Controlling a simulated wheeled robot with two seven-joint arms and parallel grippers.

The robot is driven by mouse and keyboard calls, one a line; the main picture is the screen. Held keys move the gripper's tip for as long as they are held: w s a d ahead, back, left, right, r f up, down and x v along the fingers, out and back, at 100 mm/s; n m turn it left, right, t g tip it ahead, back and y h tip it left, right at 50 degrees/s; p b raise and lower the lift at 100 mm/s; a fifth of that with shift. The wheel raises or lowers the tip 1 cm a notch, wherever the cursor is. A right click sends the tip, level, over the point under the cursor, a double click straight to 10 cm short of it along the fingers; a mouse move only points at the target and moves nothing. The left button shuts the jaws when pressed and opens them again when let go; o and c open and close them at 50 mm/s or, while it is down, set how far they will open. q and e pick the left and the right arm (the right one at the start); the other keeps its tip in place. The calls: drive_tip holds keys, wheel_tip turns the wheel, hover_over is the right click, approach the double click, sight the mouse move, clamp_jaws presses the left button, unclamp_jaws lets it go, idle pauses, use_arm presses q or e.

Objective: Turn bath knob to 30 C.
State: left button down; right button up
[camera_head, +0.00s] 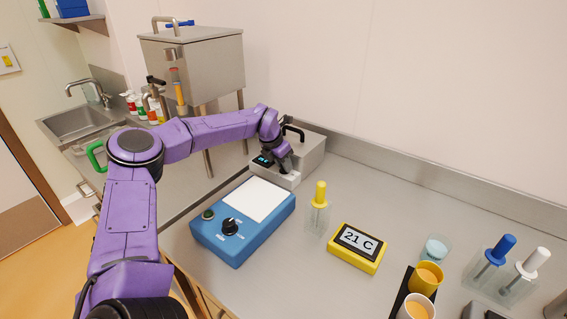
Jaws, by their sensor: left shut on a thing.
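The bath is a grey metal box (311,155) with a black handle (293,132) on its lid, at the back of the counter against the wall. A small dark display with cyan digits (263,160) is on its front; the digits are too small to read. My left gripper (284,165) is at the bath's front, just right of that display, pointing down and shut on the knob. The knob itself is hidden by the fingers, so its setting cannot be seen. A yellow thermometer display (358,246) on the counter reads 21 C. My right gripper is not in view.
A blue device with a white plate and black knob (243,222) stands in front of the bath. A yellow-handled tool in a clear holder (318,209) stands to its right. Cups (427,277) and blue and white-handled tools (497,255) are at right. A steel hopper (197,62) stands behind my arm.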

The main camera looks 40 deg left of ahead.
use_arm(q)
drive_tip(key=shift+a+m+h, duration=0.1)
drive_tip(key=shift+m+h, duration=0.3)
drive_tip(key=shift+m, duration=0.6)
drive_tip(key=c, duration=1.2)
unclamp_jaws()
drive_tip(key=shift+o, duration=0.2)
drive_tip(key=b+v, duration=0.2)
drive_tip(key=v, duration=0.8)
drive_tip(key=shift+r, duration=0.25)
drive_tip(key=shift+a, duration=0.1)
